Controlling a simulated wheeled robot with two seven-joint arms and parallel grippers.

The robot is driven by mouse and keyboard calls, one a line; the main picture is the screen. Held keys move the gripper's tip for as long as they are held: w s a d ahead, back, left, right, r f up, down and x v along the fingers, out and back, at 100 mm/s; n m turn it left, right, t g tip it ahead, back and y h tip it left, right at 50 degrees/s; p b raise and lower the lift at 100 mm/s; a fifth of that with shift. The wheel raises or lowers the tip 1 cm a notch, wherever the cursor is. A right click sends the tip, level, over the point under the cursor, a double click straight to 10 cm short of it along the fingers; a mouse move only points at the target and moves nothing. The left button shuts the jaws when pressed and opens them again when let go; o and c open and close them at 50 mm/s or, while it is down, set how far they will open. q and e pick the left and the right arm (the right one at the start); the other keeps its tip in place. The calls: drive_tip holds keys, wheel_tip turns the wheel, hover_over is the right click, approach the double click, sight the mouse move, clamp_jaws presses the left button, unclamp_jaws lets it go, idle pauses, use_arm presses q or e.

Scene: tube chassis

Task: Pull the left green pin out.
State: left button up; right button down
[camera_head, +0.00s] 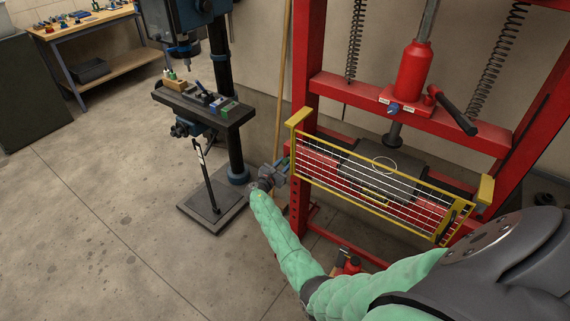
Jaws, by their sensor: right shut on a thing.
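The red press (305,60) stands at the right with a yellow wire guard (380,185) across its front. My right arm, in a green sleeve, reaches up from the lower right to the press's left post. My right gripper (281,169) is at the outer side of that post, beside the guard's left end, and is shut on the left green pin (284,162). Only a small green bit of the pin shows; the gripper and post hide the rest. I cannot tell how deep it sits. My left gripper is not in view.
A drill press (235,110) with several small items on its table (205,103) stands left of the gripper. A wooden pole (283,80) leans behind. A workbench (85,30) is at the far left. The concrete floor at the left is clear.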

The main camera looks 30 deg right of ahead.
drive_tip(key=v, duration=0.5)
drive_tip(key=shift+a, duration=0.25)
drive_tip(key=shift+a+f, duration=0.1)
drive_tip(key=c, duration=1.1)
unclamp_jaws()
drive_tip(key=shift+a, duration=0.1)
drive_tip(key=shift+c, duration=0.2)
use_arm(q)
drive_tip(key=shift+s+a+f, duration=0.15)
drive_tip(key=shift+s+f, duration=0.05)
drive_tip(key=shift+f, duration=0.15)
use_arm(e)
drive_tip(key=shift+o, duration=0.3)
drive_tip(key=shift+s, duration=0.1)
